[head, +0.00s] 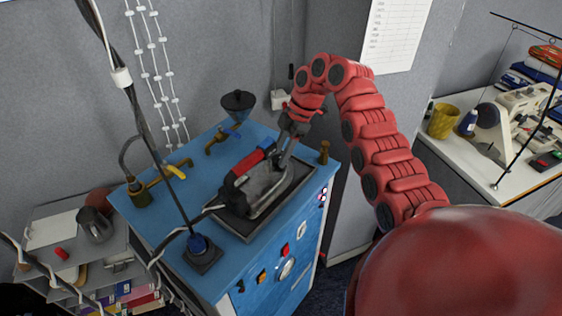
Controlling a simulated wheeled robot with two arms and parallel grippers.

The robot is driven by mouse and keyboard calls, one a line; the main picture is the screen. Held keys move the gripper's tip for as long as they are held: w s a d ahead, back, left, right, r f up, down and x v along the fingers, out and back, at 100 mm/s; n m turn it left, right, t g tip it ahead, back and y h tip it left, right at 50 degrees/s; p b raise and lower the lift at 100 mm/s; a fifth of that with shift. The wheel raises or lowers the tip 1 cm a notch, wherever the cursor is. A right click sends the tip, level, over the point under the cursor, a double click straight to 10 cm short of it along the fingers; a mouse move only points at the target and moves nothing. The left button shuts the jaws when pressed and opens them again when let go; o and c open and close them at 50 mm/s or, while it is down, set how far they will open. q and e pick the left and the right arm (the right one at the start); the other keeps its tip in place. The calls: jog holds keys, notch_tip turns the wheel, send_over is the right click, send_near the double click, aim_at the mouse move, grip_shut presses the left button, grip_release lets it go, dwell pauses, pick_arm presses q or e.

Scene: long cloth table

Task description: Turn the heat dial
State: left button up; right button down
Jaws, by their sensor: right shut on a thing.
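A dark iron (262,193) with a red and black handle rests on a black tray (240,226) on top of the blue cabinet (210,279). My right gripper (282,162) reaches down from above to the far end of the iron, by the handle's red end. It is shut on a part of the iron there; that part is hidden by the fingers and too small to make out. A round white-faced dial (286,267) is on the cabinet's front panel, clear of the gripper. I cannot tell from marks which is the heat dial. My left gripper is not in view.
A cable runs left from the iron. A cluttered shelf (55,232) is at left, a sewing table (512,190) at right.

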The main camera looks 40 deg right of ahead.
jog(key=m+b, duration=0.1)
jog(key=m+t+b, duration=0.1)
jog(key=m+b, duration=0.2)
jog(key=b, duration=0.1)
jog(key=shift+s+a+f+m+t+h, duration=0.1)
jog(key=shift+s+f+m+t+h, duration=0.1)
jog(key=shift+f+m+t+h, duration=0.15)
jog(key=shift+a+r+m+t+h+b, duration=0.1)
jog(key=shift+r+m+t+h+b, duration=0.15)
jog(key=shift+m+b, duration=0.75)
jog(key=shift+r, duration=0.1)
jog(key=shift+c, duration=2.2)
grip_release()
jog(key=shift+r, duration=0.1)
